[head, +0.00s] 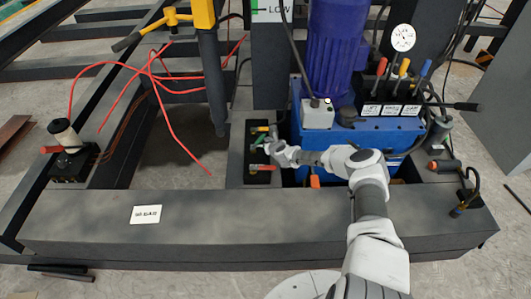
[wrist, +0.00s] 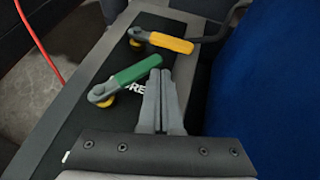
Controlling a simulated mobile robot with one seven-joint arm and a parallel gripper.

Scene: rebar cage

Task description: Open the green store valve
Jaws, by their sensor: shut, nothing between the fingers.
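The green store valve has a green lever handle (wrist: 138,70) on a brass-coloured stem, mounted on a black plate (wrist: 70,118). In the wrist view the lever slants from its pivot at lower left up to its free end at right. My gripper (wrist: 161,74) is shut and empty, its fingertips just below the lever's free end; I cannot tell whether they touch. Lettering on the plate is partly hidden by the fingers. In the head view my gripper (head: 269,144) is over the valve block, and the green lever (head: 256,141) is partly covered.
A yellow lever (wrist: 172,43) lies just beyond the green one. A red lever (head: 262,168) is nearer the front of the same plate. A blue tank (head: 380,130) with a purple motor (head: 335,45) stands close to the right. Red hose (head: 150,75) hangs at left.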

